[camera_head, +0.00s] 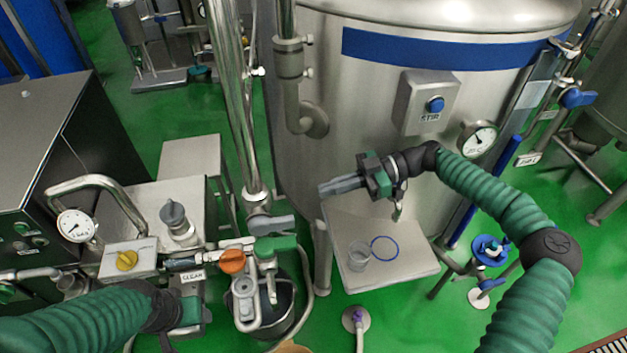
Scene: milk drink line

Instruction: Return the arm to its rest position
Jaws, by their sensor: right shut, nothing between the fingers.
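My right arm (500,205), in green sleeving, reaches in from the lower right and bends at a black joint in front of the steel tank. My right gripper (326,188) is shut and empty. It points left, in front of the tank wall and above the small steel shelf, apart from the shelf. My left arm (75,322) comes in from the lower left. Its wrist and part of my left gripper (183,315) show near the bottom edge, below the valve bench. The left fingers cannot be made out clearly.
A clear cup (359,258) stands on the shelf (405,270) beside a blue ring mark (385,248). The tank (330,90) carries a STIR button box (428,103) and a dial gauge (478,139). An orange-handled valve (232,261) and steel pipes are near my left wrist.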

